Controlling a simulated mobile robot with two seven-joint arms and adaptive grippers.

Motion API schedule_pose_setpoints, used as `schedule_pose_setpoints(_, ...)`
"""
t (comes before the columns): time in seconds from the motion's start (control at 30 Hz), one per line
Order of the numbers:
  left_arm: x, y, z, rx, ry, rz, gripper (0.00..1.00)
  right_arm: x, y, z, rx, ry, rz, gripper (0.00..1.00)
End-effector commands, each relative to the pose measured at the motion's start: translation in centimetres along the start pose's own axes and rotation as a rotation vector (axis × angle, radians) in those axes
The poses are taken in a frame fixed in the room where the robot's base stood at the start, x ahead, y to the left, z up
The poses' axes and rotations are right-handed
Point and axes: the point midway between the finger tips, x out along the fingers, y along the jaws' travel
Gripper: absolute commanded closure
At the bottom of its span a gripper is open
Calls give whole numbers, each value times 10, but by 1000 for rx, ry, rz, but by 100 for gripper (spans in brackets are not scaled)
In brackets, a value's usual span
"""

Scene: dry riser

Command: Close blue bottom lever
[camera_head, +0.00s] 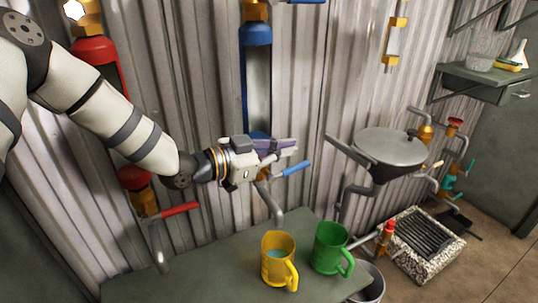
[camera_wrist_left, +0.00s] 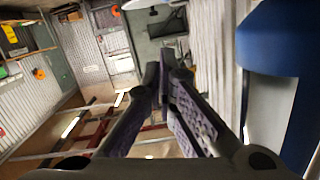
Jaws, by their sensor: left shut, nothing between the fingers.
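The blue bottom lever (camera_head: 292,169) sticks out to the right, slightly upward, from the valve below the blue cylinder (camera_head: 256,35) on the corrugated wall. My left gripper (camera_head: 290,147) is shut and empty. It is just above the lever in the head view, in front of the cylinder's lower end, and hides part of the valve. I cannot tell whether it touches the lever. In the left wrist view the fingers (camera_wrist_left: 164,78) are together, and the blue cylinder (camera_wrist_left: 276,38) stands close on the right. The lever is not visible there. My right gripper is not in view.
A red lever (camera_head: 180,209) is on the pipe to the left. A yellow mug (camera_head: 277,262) and a green mug (camera_head: 328,247) stand on the table (camera_head: 215,262) below.

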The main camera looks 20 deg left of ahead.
Motion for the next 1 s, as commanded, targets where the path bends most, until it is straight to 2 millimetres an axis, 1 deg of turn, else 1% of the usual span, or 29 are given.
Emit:
schedule_pose_setpoints(0.03,12,1,6,-1,-5,4,100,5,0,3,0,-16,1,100)
schedule_pose_setpoints(0.1,26,2,5,-2,-5,3,100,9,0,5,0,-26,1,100)
schedule_pose_setpoints(0.2,29,1,23,-6,-7,0,100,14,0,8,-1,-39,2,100)
schedule_pose_setpoints(0.33,32,1,35,-3,-3,1,100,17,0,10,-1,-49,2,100)
schedule_pose_setpoints(0.43,33,0,39,-2,-2,1,100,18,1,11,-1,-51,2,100)
schedule_pose_setpoints(0.77,33,0,38,0,0,0,100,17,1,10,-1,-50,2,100)
schedule_pose_setpoints(0.93,40,3,54,-1,-4,2,100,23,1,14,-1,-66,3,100)
schedule_pose_setpoints(1.0,40,2,53,-1,-2,1,100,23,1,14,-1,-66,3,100)
